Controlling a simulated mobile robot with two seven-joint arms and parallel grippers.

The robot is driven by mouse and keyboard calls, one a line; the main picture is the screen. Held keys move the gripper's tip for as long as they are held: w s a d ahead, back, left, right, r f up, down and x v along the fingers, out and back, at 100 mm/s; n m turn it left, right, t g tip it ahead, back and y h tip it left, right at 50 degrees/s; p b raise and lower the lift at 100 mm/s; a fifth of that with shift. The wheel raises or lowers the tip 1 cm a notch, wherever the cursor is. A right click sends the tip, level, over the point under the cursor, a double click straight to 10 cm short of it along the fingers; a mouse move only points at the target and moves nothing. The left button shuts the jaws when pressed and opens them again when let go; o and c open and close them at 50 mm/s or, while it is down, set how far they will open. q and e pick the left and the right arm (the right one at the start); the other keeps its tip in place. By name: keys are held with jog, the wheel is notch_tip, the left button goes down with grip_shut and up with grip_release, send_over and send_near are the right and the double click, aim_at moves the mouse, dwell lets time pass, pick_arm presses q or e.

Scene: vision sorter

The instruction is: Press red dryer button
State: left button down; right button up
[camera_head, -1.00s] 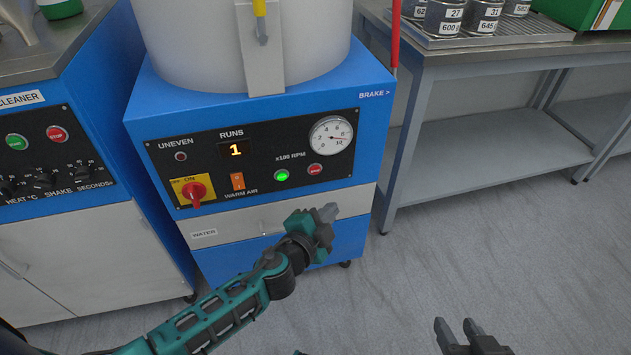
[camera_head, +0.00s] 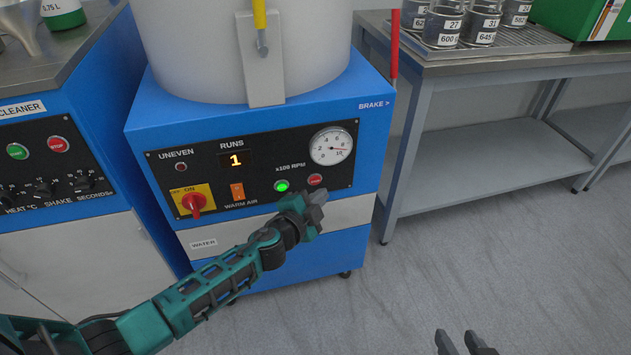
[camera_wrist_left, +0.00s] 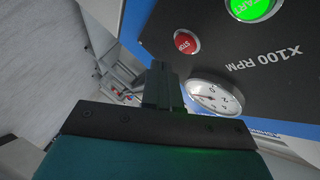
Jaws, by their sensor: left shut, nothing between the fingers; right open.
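The red stop button (camera_head: 316,180) sits on the black panel of the blue dryer (camera_head: 250,112), right of the lit green start button (camera_head: 282,186). In the left wrist view the red stop button (camera_wrist_left: 187,42) is just beyond my fingertips, with the lit green button (camera_wrist_left: 250,8) above it. My left gripper (camera_head: 318,200) is shut and empty, just below the red button in the head view; I see no contact. It also shows in the left wrist view (camera_wrist_left: 160,72). My right gripper (camera_head: 457,343) is open and empty at the bottom edge.
The panel also holds a dial (camera_head: 331,146), a runs display (camera_head: 236,160) reading 1, an orange warm air switch (camera_head: 237,191) and a red rotary switch (camera_head: 194,202). A metal table (camera_head: 480,110) with labelled cans stands right. Another blue machine (camera_head: 75,105) stands left.

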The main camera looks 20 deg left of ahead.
pick_arm(q)
jog(key=shift+w+a, duration=0.4)
jog(key=shift+w, duration=0.15)
dwell(1.2)
dwell(0.5)
jog(key=shift+w+a, duration=0.2)
jog(key=shift+w, duration=0.15)
jog(key=shift+w+a, duration=0.3)
jog(key=shift+w, duration=0.05)
dwell(0.6)
dwell(0.4)
jog(key=shift+s+d, duration=0.5)
jog(key=shift+s, duration=0.25)
